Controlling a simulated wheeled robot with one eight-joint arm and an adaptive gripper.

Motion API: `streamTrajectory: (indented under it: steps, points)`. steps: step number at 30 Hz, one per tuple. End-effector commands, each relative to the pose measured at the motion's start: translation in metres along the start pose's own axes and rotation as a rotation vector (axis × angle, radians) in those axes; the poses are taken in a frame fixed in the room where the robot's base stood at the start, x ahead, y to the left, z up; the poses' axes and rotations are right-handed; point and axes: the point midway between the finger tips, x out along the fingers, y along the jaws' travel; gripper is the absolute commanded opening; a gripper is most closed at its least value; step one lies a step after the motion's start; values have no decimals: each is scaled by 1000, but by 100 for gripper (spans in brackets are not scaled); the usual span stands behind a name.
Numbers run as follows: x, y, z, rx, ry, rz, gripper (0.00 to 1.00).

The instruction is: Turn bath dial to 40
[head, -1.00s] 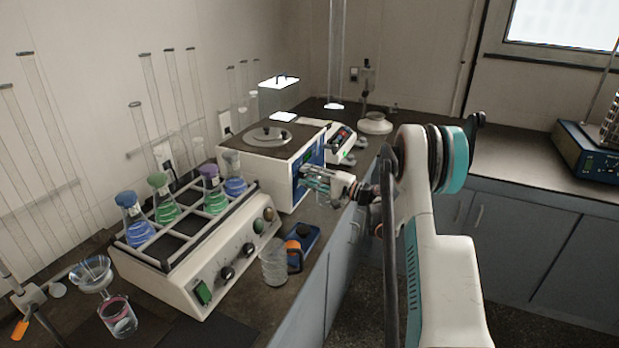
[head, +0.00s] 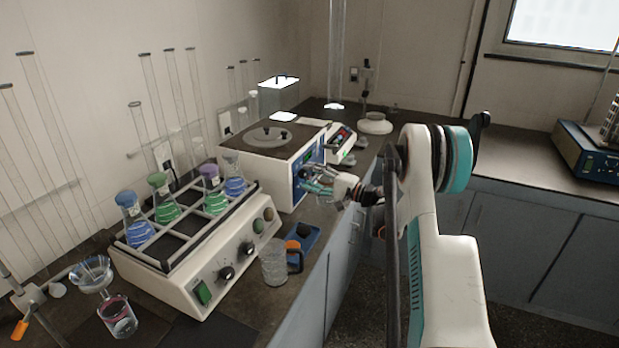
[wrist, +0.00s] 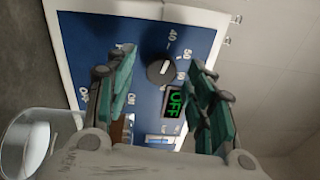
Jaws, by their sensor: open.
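The water bath is a white box (head: 262,155) on the left bench, with a blue front panel (wrist: 100,25). In the wrist view, the panel holds a round dark dial (wrist: 160,70) with printed marks including 40 and 50 around it. The dial's exact setting is hard to read. A display (wrist: 176,102) beside it glows green and reads OFF. My gripper (wrist: 163,63) is open, its teal fingers on either side of the dial in this view; contact cannot be told. In the head view, my gripper (head: 314,184) is in front of the panel, which it partly hides.
A clear beaker (wrist: 28,140) is close to my gripper in the wrist view. A shaker (head: 170,290) with colored flasks, a glass mug (head: 273,263) and a blue tray (head: 308,238) stand nearer. A small instrument (head: 340,140) stands beyond the bath.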

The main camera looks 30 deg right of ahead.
Motion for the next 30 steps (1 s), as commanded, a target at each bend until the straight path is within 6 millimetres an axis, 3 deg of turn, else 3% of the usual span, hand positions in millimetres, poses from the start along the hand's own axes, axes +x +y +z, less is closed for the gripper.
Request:
streamTrajectory:
  steps: [9,15,21,30]
  points:
    - [-65,0,-1,-1,4,0,50]
    - [-95,0,-1,-1,2,1,50]
    - [-108,0,0,-1,0,1,50]
    - [-108,0,0,0,0,1,50]
